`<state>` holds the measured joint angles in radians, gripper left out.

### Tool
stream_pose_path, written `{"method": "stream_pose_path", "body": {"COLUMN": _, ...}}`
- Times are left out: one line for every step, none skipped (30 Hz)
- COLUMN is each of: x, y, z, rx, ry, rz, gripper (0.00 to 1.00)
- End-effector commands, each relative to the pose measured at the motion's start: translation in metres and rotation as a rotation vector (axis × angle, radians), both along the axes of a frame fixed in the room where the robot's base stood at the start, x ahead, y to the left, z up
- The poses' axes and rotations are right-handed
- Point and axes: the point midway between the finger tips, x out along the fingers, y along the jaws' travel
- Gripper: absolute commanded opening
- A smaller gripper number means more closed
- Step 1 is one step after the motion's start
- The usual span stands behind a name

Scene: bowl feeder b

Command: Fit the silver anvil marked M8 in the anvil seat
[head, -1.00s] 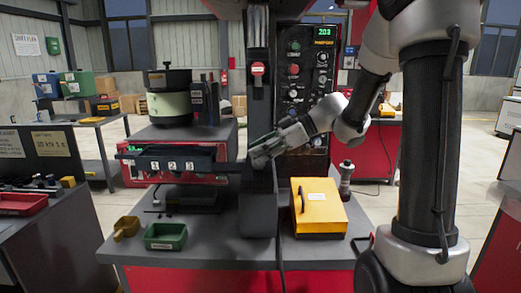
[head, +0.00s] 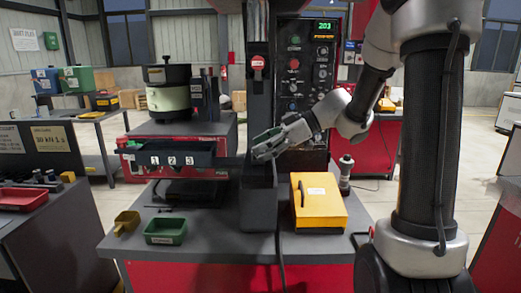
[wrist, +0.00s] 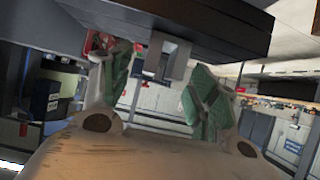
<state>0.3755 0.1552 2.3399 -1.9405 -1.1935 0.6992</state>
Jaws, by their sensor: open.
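My gripper (head: 259,147) is at the dark column in the middle of the head view, beside the right end of the numbered dark tray. In the wrist view my gripper (wrist: 163,72) has its two green-padded fingers spread apart. A pale grey block (wrist: 166,57) with a notch shows between and beyond the fingers, under a wide dark slab (wrist: 200,25). I see no finger touching the block. I cannot tell whether this block is the anvil or part of the seat. No M8 marking is readable in either view.
The dark tray (head: 170,153) marked 1, 2, 3 is left of the column. A green bin (head: 165,230), a yellow scoop (head: 126,222) and a yellow case (head: 319,202) stand on the bench below. A red tray (head: 22,198) is on the left table.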

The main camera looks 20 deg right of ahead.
Motion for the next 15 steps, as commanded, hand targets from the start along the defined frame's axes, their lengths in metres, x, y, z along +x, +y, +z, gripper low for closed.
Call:
{"method": "stream_pose_path", "body": {"x": -0.002, "y": -0.009, "z": 0.005, "rx": -0.001, "ry": -0.003, "rz": -0.004, "gripper": 0.6}}
{"method": "stream_pose_path", "body": {"x": -0.003, "y": -0.014, "z": 0.008, "rx": -0.003, "ry": -0.005, "rz": -0.005, "gripper": 0.6}}
{"method": "stream_pose_path", "body": {"x": -0.006, "y": -0.021, "z": 0.012, "rx": -0.003, "ry": -0.005, "rz": -0.005, "gripper": 0.6}}
{"method": "stream_pose_path", "body": {"x": -0.007, "y": -0.027, "z": 0.016, "rx": -0.002, "ry": -0.004, "rz": -0.006, "gripper": 0.6}}
{"method": "stream_pose_path", "body": {"x": -0.009, "y": -0.033, "z": 0.019, "rx": -0.002, "ry": -0.004, "rz": -0.006, "gripper": 0.6}}
{"method": "stream_pose_path", "body": {"x": -0.012, "y": -0.041, "z": 0.024, "rx": -0.002, "ry": -0.003, "rz": -0.007, "gripper": 0.6}}
{"method": "stream_pose_path", "body": {"x": -0.014, "y": -0.046, "z": 0.027, "rx": -0.003, "ry": -0.003, "rz": -0.005, "gripper": 0.6}}
{"method": "stream_pose_path", "body": {"x": -0.016, "y": -0.052, "z": 0.03, "rx": -0.002, "ry": -0.004, "rz": -0.006, "gripper": 0.6}}
{"method": "stream_pose_path", "body": {"x": -0.018, "y": -0.058, "z": 0.035, "rx": -0.002, "ry": -0.003, "rz": -0.005, "gripper": 0.6}}
{"method": "stream_pose_path", "body": {"x": -0.02, "y": -0.064, "z": 0.038, "rx": -0.002, "ry": -0.004, "rz": -0.006, "gripper": 0.6}}
{"method": "stream_pose_path", "body": {"x": -0.022, "y": -0.068, "z": 0.04, "rx": -0.002, "ry": -0.003, "rz": -0.005, "gripper": 0.6}}
{"method": "stream_pose_path", "body": {"x": -0.024, "y": -0.073, "z": 0.044, "rx": -0.002, "ry": -0.002, "rz": -0.004, "gripper": 0.6}}
{"method": "stream_pose_path", "body": {"x": -0.025, "y": -0.077, "z": 0.046, "rx": -0.002, "ry": -0.002, "rz": -0.004, "gripper": 0.6}}
{"method": "stream_pose_path", "body": {"x": -0.026, "y": -0.08, "z": 0.048, "rx": -0.001, "ry": -0.002, "rz": -0.003, "gripper": 0.6}}
{"method": "stream_pose_path", "body": {"x": -0.027, "y": -0.083, "z": 0.05, "rx": -0.002, "ry": -0.002, "rz": -0.002, "gripper": 0.6}}
